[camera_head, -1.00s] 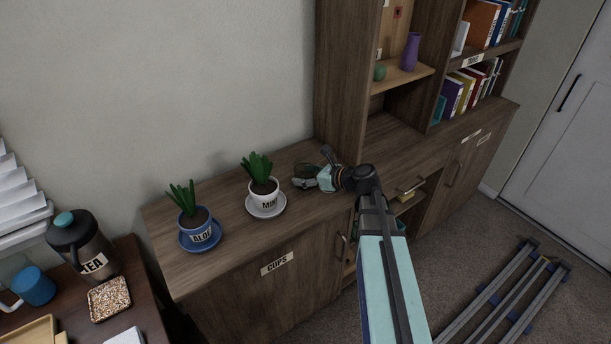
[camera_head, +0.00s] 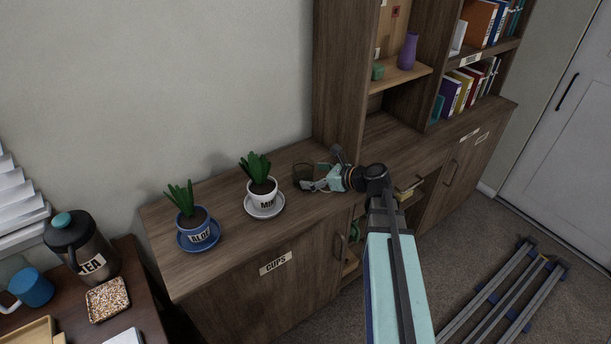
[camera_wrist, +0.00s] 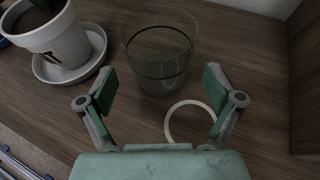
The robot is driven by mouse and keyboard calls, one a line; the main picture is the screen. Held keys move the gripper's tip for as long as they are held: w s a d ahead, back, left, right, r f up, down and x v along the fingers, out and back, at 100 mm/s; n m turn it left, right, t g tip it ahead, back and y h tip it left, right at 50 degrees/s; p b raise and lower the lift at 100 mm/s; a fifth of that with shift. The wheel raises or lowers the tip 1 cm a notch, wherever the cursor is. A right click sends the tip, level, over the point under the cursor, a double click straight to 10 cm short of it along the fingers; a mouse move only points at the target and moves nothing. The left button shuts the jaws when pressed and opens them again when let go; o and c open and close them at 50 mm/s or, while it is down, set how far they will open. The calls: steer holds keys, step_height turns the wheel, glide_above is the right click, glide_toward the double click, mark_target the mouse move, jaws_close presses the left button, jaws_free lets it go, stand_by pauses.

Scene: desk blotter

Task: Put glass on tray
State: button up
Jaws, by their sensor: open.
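A clear, dark-tinted glass (camera_wrist: 160,50) stands upright on the cabinet top. In the head view the glass (camera_head: 302,173) is to the right of the white plant pot, partly behind my gripper. My gripper (camera_head: 324,172) is open and empty just right of the glass. In the wrist view my gripper's fingers (camera_wrist: 159,88) are spread wide, with the glass ahead of them and slightly apart. A tan wooden tray (camera_head: 28,332) lies on the dark desk at the lower left, cut off by the picture edge.
A white pot (camera_head: 263,191) on a saucer stands beside the glass; a blue pot (camera_head: 194,224) is further left. A pale ring (camera_wrist: 171,124) lies near my right finger. A tea jug (camera_head: 78,244), blue mug (camera_head: 33,287) and speckled square dish (camera_head: 108,299) crowd the desk.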

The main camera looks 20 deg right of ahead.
steer(key=v, duration=0.7)
steer(key=shift+s+r, duration=0.1)
steer(key=shift+o, duration=0.7)
steer(key=shift+s+d+r, duration=0.2)
steer(key=shift+s+d, duration=0.1)
steer(key=shift+d, duration=0.05)
